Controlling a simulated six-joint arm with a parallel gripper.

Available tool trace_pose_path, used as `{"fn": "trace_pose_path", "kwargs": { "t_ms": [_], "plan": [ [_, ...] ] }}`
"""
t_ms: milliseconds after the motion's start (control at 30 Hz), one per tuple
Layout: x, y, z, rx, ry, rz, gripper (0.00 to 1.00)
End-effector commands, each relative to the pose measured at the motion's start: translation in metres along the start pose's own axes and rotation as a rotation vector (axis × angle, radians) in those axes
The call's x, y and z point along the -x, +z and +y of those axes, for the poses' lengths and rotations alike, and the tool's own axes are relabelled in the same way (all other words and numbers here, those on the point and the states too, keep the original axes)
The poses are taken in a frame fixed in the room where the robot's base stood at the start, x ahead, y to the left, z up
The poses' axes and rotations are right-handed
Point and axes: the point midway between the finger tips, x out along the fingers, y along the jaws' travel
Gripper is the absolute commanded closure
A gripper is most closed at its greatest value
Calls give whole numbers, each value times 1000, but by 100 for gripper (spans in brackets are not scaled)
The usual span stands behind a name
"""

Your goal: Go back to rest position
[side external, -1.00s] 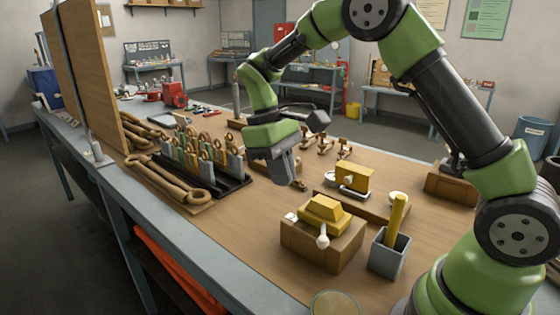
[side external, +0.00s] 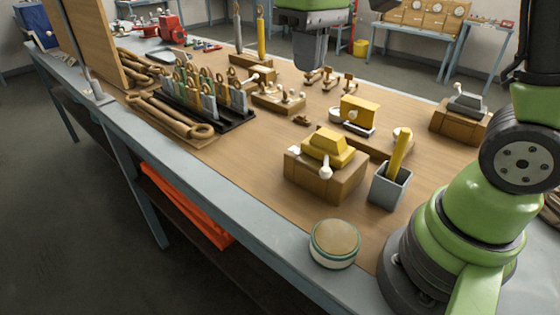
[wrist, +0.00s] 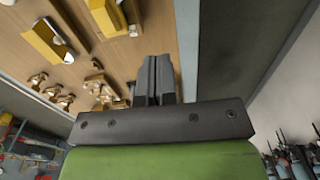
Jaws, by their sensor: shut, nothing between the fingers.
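My gripper (side external: 311,64) hangs at the top middle of the side external view, above the workbench (side external: 245,155). Its dark fingers point down and are shut with nothing between them. In the wrist view the closed gripper (wrist: 157,62) shows at centre, over the bench top and near its grey edge. No object touches the fingers in either view. The upper part of my arm is cut off by the top of the side external view.
A rack of several upright tools (side external: 205,95) stands left of centre. A wooden block with a yellow top (side external: 325,172), a grey cup (side external: 390,187) with a yellow stick and a round tin (side external: 334,245) stand at the front. Bare wood lies between the rack and the block.

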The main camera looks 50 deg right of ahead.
Motion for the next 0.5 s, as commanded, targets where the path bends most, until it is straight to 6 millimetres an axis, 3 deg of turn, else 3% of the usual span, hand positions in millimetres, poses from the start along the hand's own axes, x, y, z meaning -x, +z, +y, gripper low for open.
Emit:
{"fn": "trace_pose_path", "kwargs": {
  "t_ms": [33,200,500],
  "plan": [
    [11,14,-2,-25,-16,63,100],
    [31,58,-10,-126,-84,262,100],
    [31,115,-17,-284,-212,530,100]
  ]
}}
